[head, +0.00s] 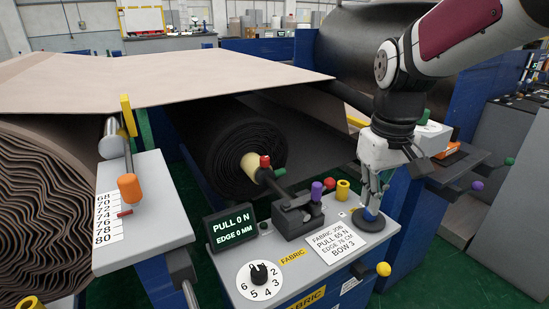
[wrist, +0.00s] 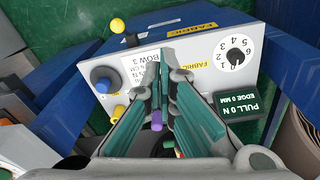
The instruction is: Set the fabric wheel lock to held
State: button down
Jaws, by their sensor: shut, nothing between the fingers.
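The fabric console (head: 232,262) is a grey box with a yellow FABRIC label and several controls; none is legibly marked as the wheel lock. A blue round knob (head: 368,222) stands at the right. A yellow ball lever (head: 383,269) sticks out of the right front. My gripper (head: 371,206) is shut and empty, just above the blue knob in the head view; contact is unclear. In the wrist view its fingertips (wrist: 165,72) point toward the console.
A numbered dial (head: 259,273) and a display reading PULL 0 N, EDGE 0 MM (head: 232,227) are on the console. A job card (head: 336,242) lies beside the blue knob. A dark roll (head: 235,150) stands behind. An orange handle (head: 130,187) and scale are at left.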

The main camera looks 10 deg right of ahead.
jog(key=w+d+f+g+b, duration=0.1)
jog(key=w+d+f+g, duration=0.1)
jog(key=w+d+f, duration=0.4)
jog(key=n+g+b, duration=0.1)
jog(key=g+b, duration=0.1)
send_near(376, 271)
jog(key=w+r, duration=0.4)
jog(key=shift+s+d+r, duration=0.1)
jog(key=shift+s+d, duration=0.15)
jog(key=x, duration=1)
jog(key=shift+w+d, duration=0.1)
jog(key=shift+w, duration=0.15)
jog(key=shift+t, duration=0.3)
